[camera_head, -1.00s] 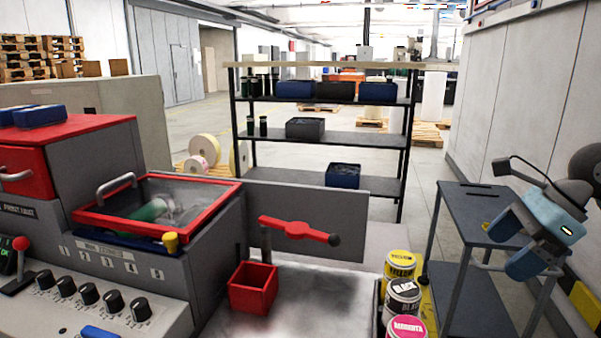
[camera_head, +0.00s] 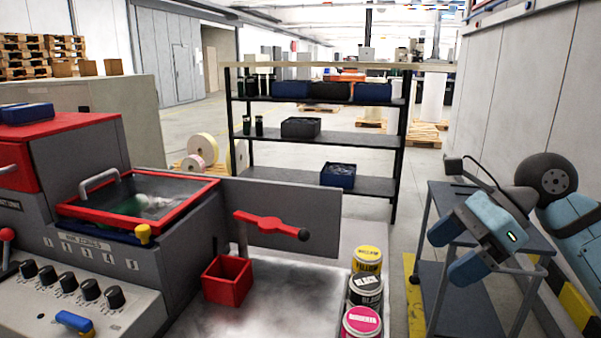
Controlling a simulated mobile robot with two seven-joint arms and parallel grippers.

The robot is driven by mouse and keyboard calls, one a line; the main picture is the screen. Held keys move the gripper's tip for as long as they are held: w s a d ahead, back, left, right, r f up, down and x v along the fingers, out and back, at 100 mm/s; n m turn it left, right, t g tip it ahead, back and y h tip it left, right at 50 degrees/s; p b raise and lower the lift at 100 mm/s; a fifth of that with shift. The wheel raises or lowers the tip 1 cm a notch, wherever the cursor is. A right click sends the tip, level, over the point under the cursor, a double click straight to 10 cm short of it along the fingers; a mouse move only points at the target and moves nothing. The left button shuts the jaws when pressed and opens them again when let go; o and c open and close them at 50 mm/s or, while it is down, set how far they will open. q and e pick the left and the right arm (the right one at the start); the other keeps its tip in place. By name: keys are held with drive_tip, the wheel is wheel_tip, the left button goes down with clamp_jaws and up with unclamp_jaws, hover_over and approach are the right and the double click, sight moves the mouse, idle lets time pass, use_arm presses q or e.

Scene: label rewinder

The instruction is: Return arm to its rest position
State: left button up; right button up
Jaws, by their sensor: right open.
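My right gripper (camera_head: 453,250) shows at the right in the head view, in front of a grey trolley. Its two blue fingers are apart, with nothing seen between them. My right arm (camera_head: 572,215) comes in from the right edge behind it. The gripper is well to the right of the label machine and apart from it. My left gripper and arm are out of view.
The machine has a red-framed tray (camera_head: 140,205), a red lever (camera_head: 270,225) and a red open box (camera_head: 227,280). Several ink cans (camera_head: 366,290) stand at its right end. A grey trolley (camera_head: 440,300) stands beside the wall. A shelf (camera_head: 325,140) stands behind.

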drive_tip(key=s+a+f+m+y, duration=0.3)
drive_tip(key=a+f+m+y, duration=0.3)
drive_tip(key=y, duration=0.4)
drive_tip(key=s+d+f+m+t+h, duration=0.1)
drive_tip(key=d+f+m+t+h, duration=0.35)
drive_tip(key=f+m, duration=0.6)
drive_tip(key=s+d+f+m+t+h, duration=0.2)
drive_tip(key=d+f+m+t+h, duration=0.25)
drive_tip(key=f+m, duration=0.6)
drive_tip(key=s+d+f+m+t+h, duration=0.1)
drive_tip(key=d+f+m+t+h, duration=0.3)
drive_tip(key=f+m, duration=0.6)
drive_tip(key=s+d+f+m+g+h, duration=0.35)
drive_tip(key=s+f+m, duration=0.45)
drive_tip(key=s+f, duration=0.4)
drive_tip(key=a+r+m, duration=0.2)
drive_tip(key=a+m, duration=0.3)
drive_tip(key=a, duration=0.8)
use_arm(q)
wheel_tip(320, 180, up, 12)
drive_tip(key=p, duration=1.3)
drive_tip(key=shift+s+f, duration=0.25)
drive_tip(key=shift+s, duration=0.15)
use_arm(e)
wheel_tip(320, 180, up, 12)
drive_tip(key=shift+n+t+y, duration=0.3)
drive_tip(key=shift+t+y, duration=0.15)
